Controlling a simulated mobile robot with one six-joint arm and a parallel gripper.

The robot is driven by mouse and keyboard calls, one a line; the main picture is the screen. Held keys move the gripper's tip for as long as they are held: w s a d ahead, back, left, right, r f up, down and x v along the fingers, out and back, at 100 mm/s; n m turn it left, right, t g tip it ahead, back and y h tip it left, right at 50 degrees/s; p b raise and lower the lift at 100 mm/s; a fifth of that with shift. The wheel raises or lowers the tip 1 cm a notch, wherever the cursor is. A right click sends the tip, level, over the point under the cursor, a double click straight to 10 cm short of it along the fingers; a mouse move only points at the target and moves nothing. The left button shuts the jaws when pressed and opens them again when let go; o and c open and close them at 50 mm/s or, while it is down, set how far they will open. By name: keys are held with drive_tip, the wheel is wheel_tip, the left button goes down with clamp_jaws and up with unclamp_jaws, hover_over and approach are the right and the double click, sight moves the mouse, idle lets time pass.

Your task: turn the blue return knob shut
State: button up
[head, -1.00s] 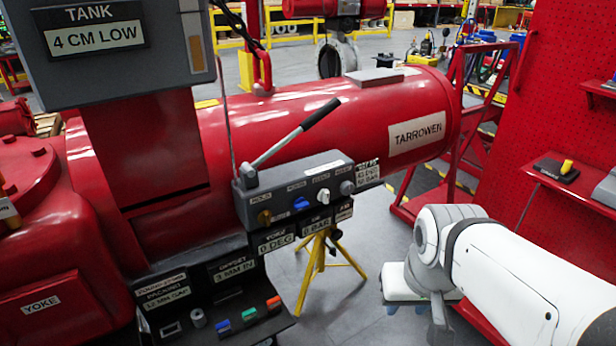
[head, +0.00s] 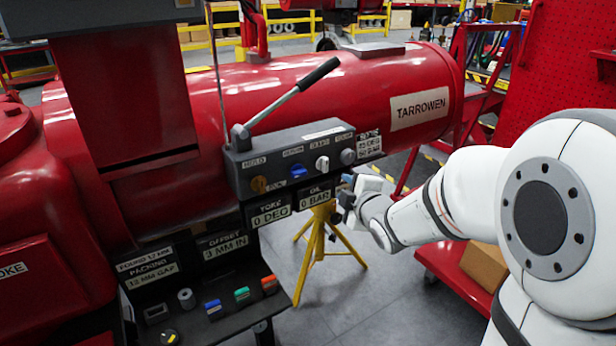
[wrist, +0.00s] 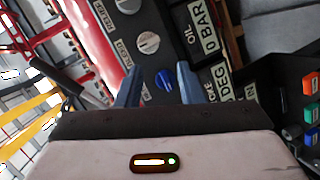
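The blue return knob (head: 297,172) is on the front of the grey control block (head: 240,184), between a brass knob and a white knob. In the wrist view the blue knob (wrist: 165,80) shows in the gap between my fingertips. My gripper (wrist: 158,70) is open, its two blue-grey fingers apart with nothing held. In the head view my gripper (head: 348,188) is to the right of the block, apart from the blue knob. The wrist view does not show clearly how far the fingertips are from the knob.
A brass knob (head: 258,184), white knob (head: 322,164) and grey knob (head: 347,156) share the block. A long black-handled lever (head: 290,95) rises above it. Signs below read 0 DEG (head: 270,214) and 0 BAR (head: 315,197). A yellow stand (head: 318,240) is underneath.

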sight(301, 175)
drive_tip(key=w+a+n+y, duration=0.1)
drive_tip(key=w+a+n, duration=0.1)
drive_tip(key=a, duration=0.1)
drive_tip(key=w+a+f+n+y+b, duration=0.1)
drive_tip(key=w+a+n+y, duration=0.1)
drive_tip(key=w+a, duration=0.1)
drive_tip(key=w+a+f+n+t+y, duration=0.1)
drive_tip(key=w+a+n+y, duration=0.1)
drive_tip(key=a, duration=0.2)
drive_tip(key=shift+w+a, duration=0.1)
drive_tip(key=shift+w, duration=0.2)
